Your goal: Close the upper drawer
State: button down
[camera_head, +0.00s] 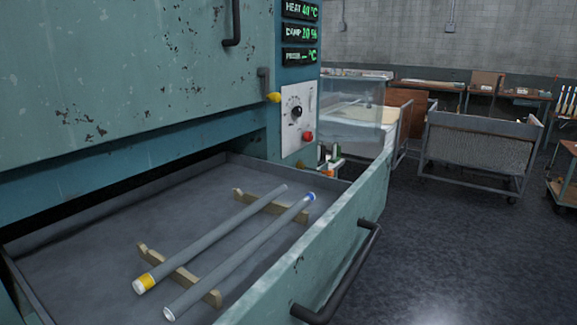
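The open drawer (90,245) sticks out of the teal cabinet in the head view. Its teal front panel (325,240) stands at the right, with a dark bar handle (345,275) on its outer face. Two glass tubes lie inside on wooden rests (262,203): one with a yellow band (215,240) and one with a blue end (240,258). Above is a closed teal door or panel (110,75) with a dark handle (232,25). Whether another drawer lies below cannot be seen. My gripper is not in view.
A control panel (298,125) with a dark knob and a red button is beside the drawer opening. A glass-sided case (355,110) and a metal cart (475,150) stand behind. The dark floor (460,250) right of the handle is clear.

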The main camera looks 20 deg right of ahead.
aim_at(81, 268)
jog(key=k+l+z, duration=0.1)
jog(key=l, duration=0.25)
jog(key=k+l, duration=0.15)
jog(key=l, duration=0.25)
jog(key=l+z, duration=0.25)
jog(key=l, duration=0.85)
jog(key=i, duration=0.05)
